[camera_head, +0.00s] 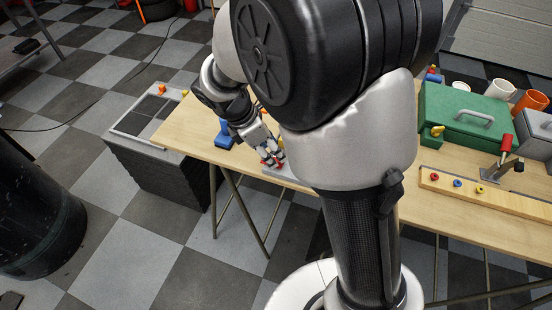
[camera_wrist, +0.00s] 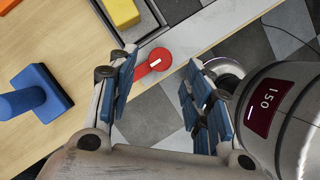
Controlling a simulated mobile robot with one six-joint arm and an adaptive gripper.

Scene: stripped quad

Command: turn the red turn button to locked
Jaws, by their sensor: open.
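The red turn button (camera_wrist: 158,60) shows in the wrist view, near the top middle. It is a round red knob with a short white mark and a red arm pointing down and to the left. It sits on a light grey strip at the table's edge. My gripper (camera_wrist: 162,60) is open, with one blue-padded finger to the left of the knob and one to the right. Nothing is held between them. Whether the fingers touch the button cannot be told. In the head view my gripper (camera_head: 270,156) is low over the table's front edge, and the button is not clear there.
A blue block with a handle (camera_wrist: 40,94) stands left of the button, and a yellow block (camera_wrist: 122,12) lies in a grey tray. A green toolbox (camera_head: 455,118), a red-handled clamp (camera_head: 505,145) and a board with coloured knobs (camera_head: 510,203) are on the table's right side.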

